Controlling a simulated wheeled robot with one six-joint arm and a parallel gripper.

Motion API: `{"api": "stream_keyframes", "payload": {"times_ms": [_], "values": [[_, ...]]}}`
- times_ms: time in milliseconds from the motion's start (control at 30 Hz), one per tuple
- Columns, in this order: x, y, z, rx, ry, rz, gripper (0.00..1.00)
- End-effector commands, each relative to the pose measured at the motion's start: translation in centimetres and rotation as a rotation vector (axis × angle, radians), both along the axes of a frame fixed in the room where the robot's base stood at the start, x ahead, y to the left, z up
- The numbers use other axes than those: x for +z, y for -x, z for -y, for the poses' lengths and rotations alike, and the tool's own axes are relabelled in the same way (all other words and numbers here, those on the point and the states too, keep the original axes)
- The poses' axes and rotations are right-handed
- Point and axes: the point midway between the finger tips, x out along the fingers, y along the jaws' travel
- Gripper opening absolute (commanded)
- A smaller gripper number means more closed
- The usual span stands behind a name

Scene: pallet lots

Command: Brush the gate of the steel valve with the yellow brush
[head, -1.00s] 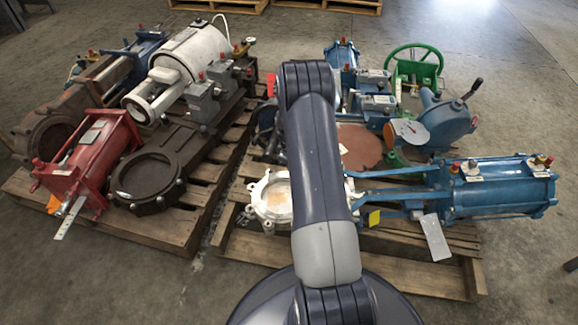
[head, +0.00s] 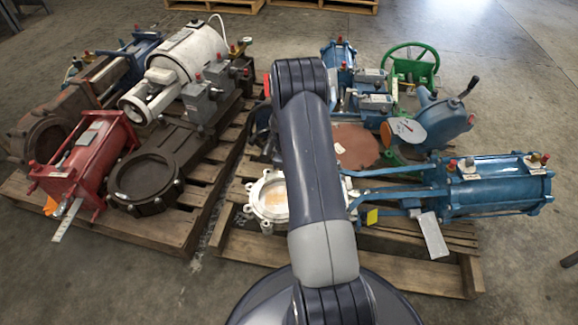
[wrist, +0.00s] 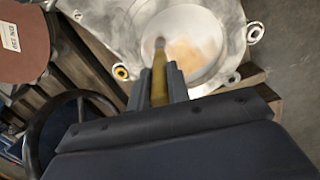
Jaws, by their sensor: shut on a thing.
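The steel valve (head: 270,216) lies on the right pallet, partly hidden behind my arm in the head view. Its round gate (head: 275,196) is pale with a tan-orange patch. In the wrist view, the valve's silvery flange (wrist: 120,45) surrounds the gate (wrist: 211,62), and the tan patch (wrist: 186,53) lies right of centre. My gripper (wrist: 157,88) is shut on the yellow brush (wrist: 159,80), which points at the gate. The brush tip overlaps the gate near the patch's left side; I cannot tell whether it touches. In the head view, my arm hides gripper and brush.
A blue actuator (head: 495,188) joins the valve by blue bars on the right. A rust-brown disc (head: 357,146) lies behind it, also at the wrist view's left (wrist: 22,42). A dark handwheel (wrist: 38,140) is near my gripper. A red actuator (head: 88,160) is on the left pallet.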

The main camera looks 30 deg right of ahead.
Motion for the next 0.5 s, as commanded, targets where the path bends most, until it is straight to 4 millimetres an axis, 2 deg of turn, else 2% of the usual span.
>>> {"api": "stream_keyframes", "payload": {"times_ms": [300,500], "values": [[-0.2,1.3,-2.1,0.001,0.000,0.000,0.00],[-0.1,1.5,-1.9,-0.001,0.000,0.000,0.00]]}}
